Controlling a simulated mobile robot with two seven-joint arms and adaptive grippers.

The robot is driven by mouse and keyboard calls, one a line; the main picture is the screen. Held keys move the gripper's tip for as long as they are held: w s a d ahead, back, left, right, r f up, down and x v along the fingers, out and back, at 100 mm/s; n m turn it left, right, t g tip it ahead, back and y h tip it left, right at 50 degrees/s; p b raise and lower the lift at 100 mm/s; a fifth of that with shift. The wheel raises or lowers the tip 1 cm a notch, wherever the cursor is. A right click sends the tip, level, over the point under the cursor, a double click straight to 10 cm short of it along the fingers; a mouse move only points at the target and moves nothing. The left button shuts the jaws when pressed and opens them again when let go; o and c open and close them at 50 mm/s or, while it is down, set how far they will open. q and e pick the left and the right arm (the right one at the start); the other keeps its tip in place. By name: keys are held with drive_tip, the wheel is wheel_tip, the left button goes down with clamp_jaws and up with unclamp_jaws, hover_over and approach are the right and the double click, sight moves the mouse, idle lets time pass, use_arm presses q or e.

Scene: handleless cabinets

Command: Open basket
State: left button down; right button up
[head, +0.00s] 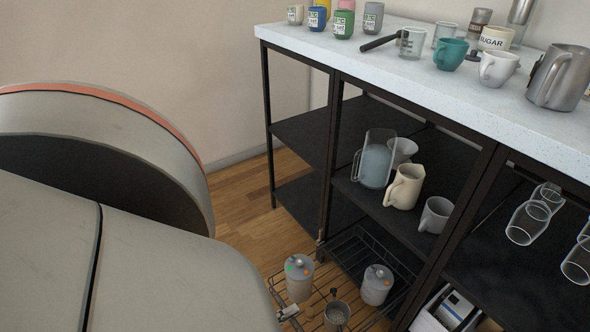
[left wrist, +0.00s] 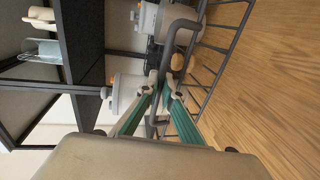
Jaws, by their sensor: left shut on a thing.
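The basket (head: 350,256) is a dark wire drawer at the bottom of the black shelf unit. In the head view it stands out over the wood floor in front of the unit. It holds two grey canisters (head: 299,279) (head: 376,285) and a small jar (head: 337,314). My left gripper (head: 289,312) is at the basket's front edge. My large arm links hide the left of the head view. My right gripper is not seen.
The middle shelf (head: 345,182) above the basket holds a pitcher (head: 374,160), a cream jug (head: 404,187) and a mug (head: 435,214). Cups and jars stand on the pale countertop (head: 420,80). Open wood floor (head: 240,225) lies left of the unit.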

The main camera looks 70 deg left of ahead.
use_arm(q)
drive_tip(key=shift+d, duration=0.1)
drive_tip(key=c, duration=2.5)
unclamp_jaws()
drive_tip(key=shift+c, duration=0.2)
drive_tip(key=shift+s, duration=0.1)
drive_tip(key=v, duration=1.2)
drive_tip(key=shift+r, duration=0.1)
